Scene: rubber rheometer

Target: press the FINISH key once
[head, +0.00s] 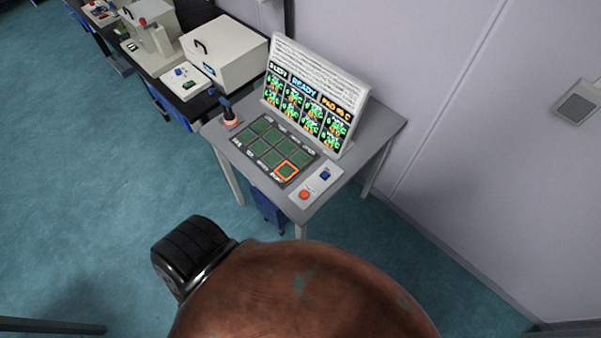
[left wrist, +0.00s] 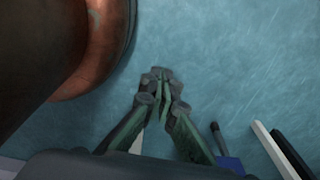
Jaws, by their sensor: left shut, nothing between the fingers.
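A grey table (head: 384,126) carries a dark key panel (head: 249,152) with green keys in two rows. The key at its near right corner, outlined in orange (head: 286,171), stands out. The labels are too small to read, so I cannot tell which key says FINISH. Behind the panel stands a screen (head: 310,98) with green readings and a blue "READY". My left gripper (left wrist: 161,76) shows only in the left wrist view. It is shut and empty, above bare floor, with no key near it. My right gripper is in neither view.
A small box with a red button (head: 304,194) and a blue switch (head: 325,175) sits at the table's right front. A dark-handled object (head: 230,116) stands at its left edge. White instruments (head: 224,54) stand on a dark bench behind. Open floor (head: 100,200) lies left.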

